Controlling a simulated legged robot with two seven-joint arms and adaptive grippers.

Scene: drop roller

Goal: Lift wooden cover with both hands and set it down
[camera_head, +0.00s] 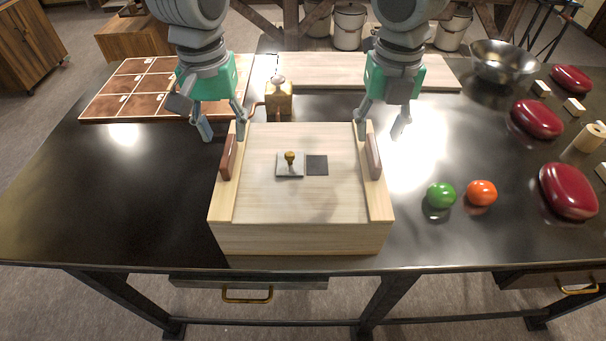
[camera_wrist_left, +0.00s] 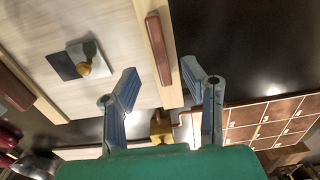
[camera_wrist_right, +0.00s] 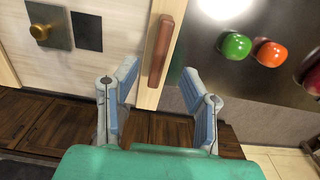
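The wooden cover (camera_head: 262,203) is a pale box-like lid resting on the dark table, with a reddish-brown handle along each side. The left handle (camera_head: 228,157) also shows in the left wrist view (camera_wrist_left: 157,48). The right handle (camera_head: 373,156) also shows in the right wrist view (camera_wrist_right: 161,52). My left gripper (camera_head: 223,130) is open at the far end of the left handle, its fingers on either side of the handle's line. My right gripper (camera_head: 382,130) is open the same way at the right handle. Neither touches a handle visibly.
A brass knob on a pale plate (camera_head: 290,165) and a dark square (camera_head: 317,165) are on the cover's top. A brown tiled tray (camera_head: 125,85) is back left. The front left table is clear.

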